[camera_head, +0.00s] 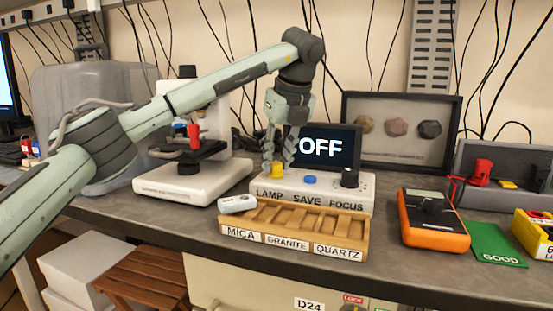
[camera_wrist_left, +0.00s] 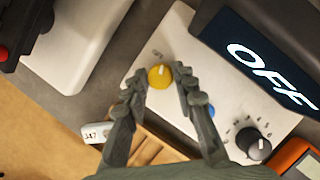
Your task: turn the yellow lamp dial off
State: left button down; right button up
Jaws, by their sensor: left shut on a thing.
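The yellow lamp dial (camera_head: 277,169) sits on the white control box (camera_head: 330,188), above the word LAMP. It also shows in the left wrist view (camera_wrist_left: 160,76), with a pale pointer line on its top. My left gripper (camera_head: 278,160) points down from above, with its fingertips on either side of the dial, shut on it. The screen (camera_head: 330,147) behind the box reads OFF. A blue button (camera_head: 310,180) and a black focus knob (camera_head: 350,177) stand to the right of the dial. My right gripper is not in view.
A microscope (camera_head: 188,165) stands left of the box. An orange meter (camera_head: 432,220) and a green card (camera_head: 497,244) lie to the right.

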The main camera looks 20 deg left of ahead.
pick_arm(q)
jog(key=shift+n, duration=0.5)
jog(key=shift+r+n, duration=0.1)
jog(key=shift+n, duration=0.2)
jog(key=shift+n+g+y+p, duration=0.4)
jog(key=shift+n+p, duration=0.1)
jog(key=shift+n, duration=0.1)
jog(key=shift+w+n+g+p, duration=0.1)
jog(key=shift+n+g+p, duration=0.2)
jog(key=shift+n, duration=0.4)
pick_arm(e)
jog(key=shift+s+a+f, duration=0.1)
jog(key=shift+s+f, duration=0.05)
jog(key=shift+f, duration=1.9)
pick_arm(q)
jog(key=c, duration=1.2)
grip_release()
jog(key=shift+d, duration=0.1)
jog(key=v, duration=1.1)
jog(key=shift+d+r, duration=0.25)
jog(key=shift+r, duration=0.1)
